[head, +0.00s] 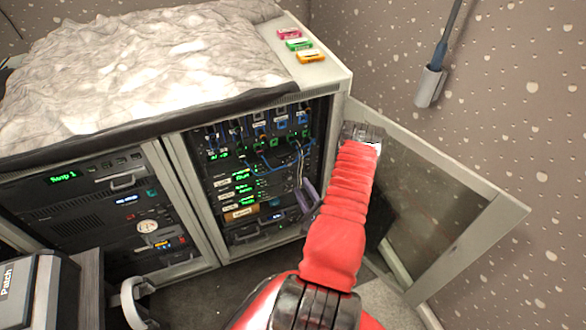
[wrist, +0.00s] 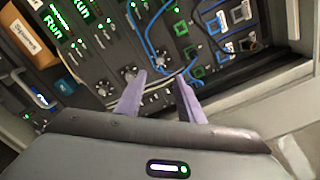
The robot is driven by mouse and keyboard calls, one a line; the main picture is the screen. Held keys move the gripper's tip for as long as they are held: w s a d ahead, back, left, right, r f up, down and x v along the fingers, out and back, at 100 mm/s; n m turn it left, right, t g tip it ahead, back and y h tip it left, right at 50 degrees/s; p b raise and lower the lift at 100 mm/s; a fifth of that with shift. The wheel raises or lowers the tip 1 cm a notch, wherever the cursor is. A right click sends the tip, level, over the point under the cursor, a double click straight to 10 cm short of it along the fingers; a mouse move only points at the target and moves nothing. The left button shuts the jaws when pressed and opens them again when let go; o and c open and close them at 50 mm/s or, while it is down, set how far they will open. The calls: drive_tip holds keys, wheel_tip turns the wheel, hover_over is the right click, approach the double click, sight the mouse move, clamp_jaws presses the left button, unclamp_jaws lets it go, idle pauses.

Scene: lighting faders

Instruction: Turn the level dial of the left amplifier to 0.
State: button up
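My gripper (head: 308,194) reaches into the open right-hand rack in the head view. In the wrist view its two purple fingers (wrist: 160,77) stand apart with nothing held between them. Small dark dials sit on the rack panels in the wrist view, one (wrist: 129,73) close by the left fingertip. I cannot tell whether the fingers touch the panel. No label marks a left amplifier legibly, so I cannot tell which dial is its level dial. Any dial scales are too small to read.
The rack's glass door (head: 445,205) stands open on the right. Blue cables (wrist: 150,45) hang across the panels near the fingers. Green displays (wrist: 60,18) show "Run". A closed left-hand cabinet (head: 75,215) shows "Ramp 1". Coloured blocks (head: 298,44) lie on top.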

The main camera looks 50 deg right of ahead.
sight(290, 165)
drive_tip(key=x, duration=1.1)
drive_tip(key=shift+w, duration=0.15)
drive_tip(key=shift+d, duration=0.1)
drive_tip(key=shift+c, duration=0.4)
clamp_jaws()
